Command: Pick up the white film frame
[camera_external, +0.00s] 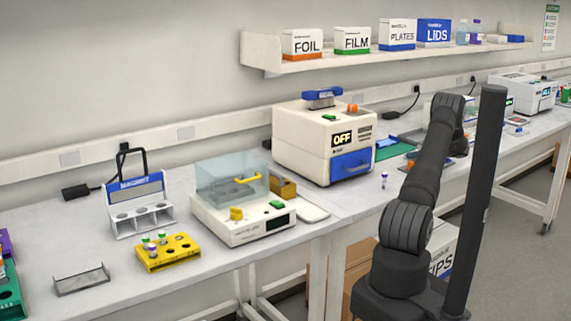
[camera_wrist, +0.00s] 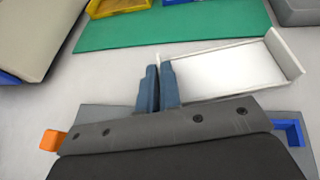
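The white film frame (camera_wrist: 225,72) shows in the wrist view as a shallow white tray with a raised right end, lying on the bench beside the green mat. My gripper (camera_wrist: 159,82) is at its left end, with two blue-grey fingers close together and a narrow gap between them. The fingers hide the frame's left end, so I cannot tell whether a thin wall of it sits between them. In the external view my arm hides the gripper, and I cannot make out the frame.
The green mat (camera_wrist: 160,31) lies behind the frame. A yellow tray (camera_wrist: 105,8) is at the top, and a grey object (camera_wrist: 296,12) at the top right. An orange piece (camera_wrist: 52,140) and a blue holder (camera_wrist: 291,132) flank my gripper. The beige OFF machine (camera_external: 310,140) stands left of my arm.

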